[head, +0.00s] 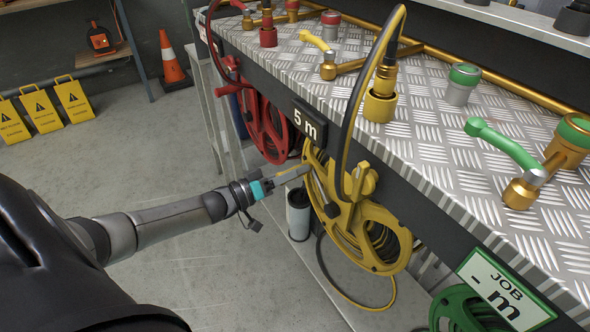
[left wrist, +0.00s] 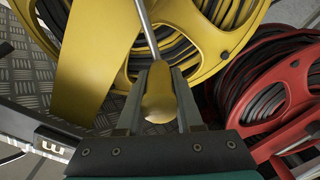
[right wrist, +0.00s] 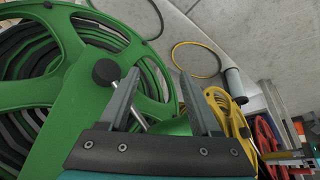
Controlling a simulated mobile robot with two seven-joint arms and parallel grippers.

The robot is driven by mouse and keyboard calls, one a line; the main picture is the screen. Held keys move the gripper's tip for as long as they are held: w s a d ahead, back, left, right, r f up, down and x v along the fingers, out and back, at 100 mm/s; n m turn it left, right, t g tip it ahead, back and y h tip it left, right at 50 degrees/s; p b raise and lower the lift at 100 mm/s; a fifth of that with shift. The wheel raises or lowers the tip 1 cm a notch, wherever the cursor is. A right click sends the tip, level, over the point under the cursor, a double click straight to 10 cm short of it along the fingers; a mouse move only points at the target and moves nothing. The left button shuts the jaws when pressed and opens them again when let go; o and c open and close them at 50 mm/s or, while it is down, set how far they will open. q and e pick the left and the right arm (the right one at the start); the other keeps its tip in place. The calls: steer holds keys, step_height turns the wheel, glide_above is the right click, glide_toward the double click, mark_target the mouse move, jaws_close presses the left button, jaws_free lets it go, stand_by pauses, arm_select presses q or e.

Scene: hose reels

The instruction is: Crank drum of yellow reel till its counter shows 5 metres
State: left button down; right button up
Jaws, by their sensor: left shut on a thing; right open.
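The yellow reel (head: 362,235) hangs under the front edge of the metal bench, with black hose on its drum. Its counter (head: 308,121) above it reads 5 m. My left gripper (head: 284,177) is at the reel's upper left, shut on the yellow crank handle (left wrist: 158,97), which sits between both fingers in the left wrist view. The yellow drum (left wrist: 217,38) fills the top of that view. My right gripper (right wrist: 166,103) is open in front of the green reel (right wrist: 98,95), with a metal rod and a green part between its fingers; I cannot tell contact. It is not visible in the head view.
A red reel (head: 264,128) hangs left of the yellow one. A green reel (head: 470,310) hangs at the right, below a sign (head: 504,291) reading "JOB - m". Valves stand on the bench top (head: 440,128). A grey cylinder (head: 298,215) stands behind the yellow reel. Open floor lies left.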

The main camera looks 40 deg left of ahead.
steer(key=shift+f, duration=0.15)
arm_select(q)
steer(key=c, duration=0.8)
jaws_free()
steer(key=shift+o, duration=1.1)
arm_select(e)
steer(key=shift+w, duration=0.1)
arm_select(q)
steer(key=shift+s, duration=0.1)
steer(key=shift+s+a, duration=0.1)
steer(key=shift+s, duration=0.15)
steer(key=p+v, duration=0.5)
steer(key=v, duration=0.9)
steer(key=shift+s, duration=0.2)
arm_select(e)
step_height(320, 180, down, 10)
steer(key=s+g, duration=0.1)
steer(key=shift+s+d+g, duration=0.15)
steer(key=shift+s+g, duration=0.05)
steer(key=shift+g, duration=0.2)
arm_select(q)
steer(key=shift+a, duration=0.15)
